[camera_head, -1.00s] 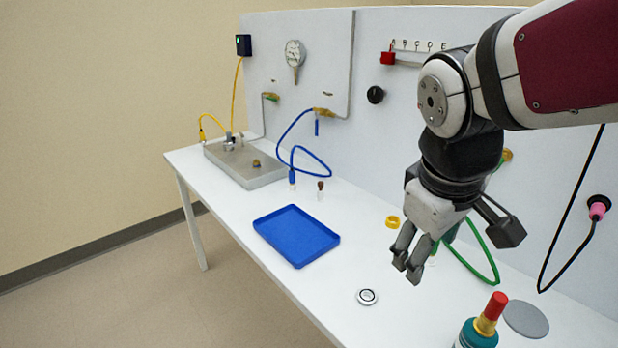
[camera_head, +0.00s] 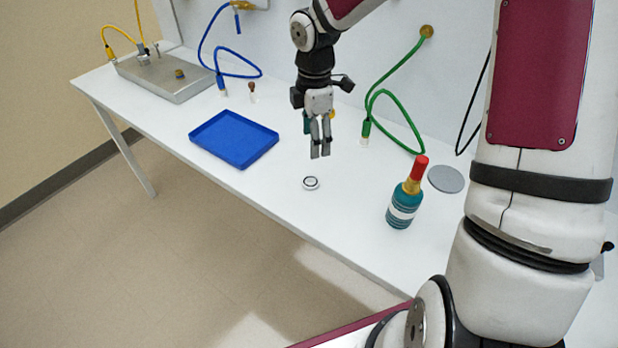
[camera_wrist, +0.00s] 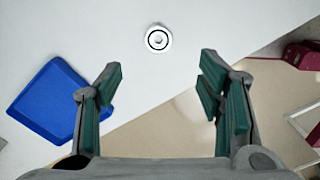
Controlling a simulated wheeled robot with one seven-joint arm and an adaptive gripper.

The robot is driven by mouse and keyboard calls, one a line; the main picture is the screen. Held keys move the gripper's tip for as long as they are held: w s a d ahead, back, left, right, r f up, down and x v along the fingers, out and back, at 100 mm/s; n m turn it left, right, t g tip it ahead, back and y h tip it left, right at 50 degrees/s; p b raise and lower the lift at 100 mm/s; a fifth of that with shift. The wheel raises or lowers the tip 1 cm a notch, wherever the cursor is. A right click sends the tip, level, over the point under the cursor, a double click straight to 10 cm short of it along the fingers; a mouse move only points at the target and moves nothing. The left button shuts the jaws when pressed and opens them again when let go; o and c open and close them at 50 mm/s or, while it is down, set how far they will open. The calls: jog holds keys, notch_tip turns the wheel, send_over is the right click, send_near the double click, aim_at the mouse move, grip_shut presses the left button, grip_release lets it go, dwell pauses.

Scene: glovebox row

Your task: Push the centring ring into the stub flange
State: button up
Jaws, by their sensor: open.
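A small round white piece with a black ring and grey centre (camera_head: 311,183) lies flat near the table's front edge. It also shows in the wrist view (camera_wrist: 158,39), ahead of the fingers. It looks like the centring ring, perhaps with the stub flange around or under it; I cannot tell the two apart. My gripper (camera_head: 320,156) points down above the table, behind the round piece in the head view, apart from it. In the wrist view the two fingers (camera_wrist: 160,95) are spread with nothing between them.
A blue tray (camera_head: 234,138) lies left of the round piece. A teal bottle with a red cap (camera_head: 404,196) and a grey disc (camera_head: 446,179) are to its right. A green hose (camera_head: 397,108) loops behind. A metal box (camera_head: 165,80) stands at the far left.

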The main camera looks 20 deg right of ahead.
send_over(310, 182)
jog(key=f, duration=0.8)
jog(key=shift+s+d+f+b, duration=0.2)
jog(key=shift+s+d+b, duration=0.05)
jog(key=shift+d+b, duration=0.05)
jog(key=shift+w+a+f, duration=0.1)
jog(key=shift+a+f, duration=0.1)
jog(key=shift+f, duration=1.15)
jog(key=shift+w+a+f, duration=0.1)
jog(key=shift+a+f, duration=0.05)
jog(key=shift+f, duration=1.15)
jog(key=c, duration=1.1)
jog(key=shift+r, duration=0.1)
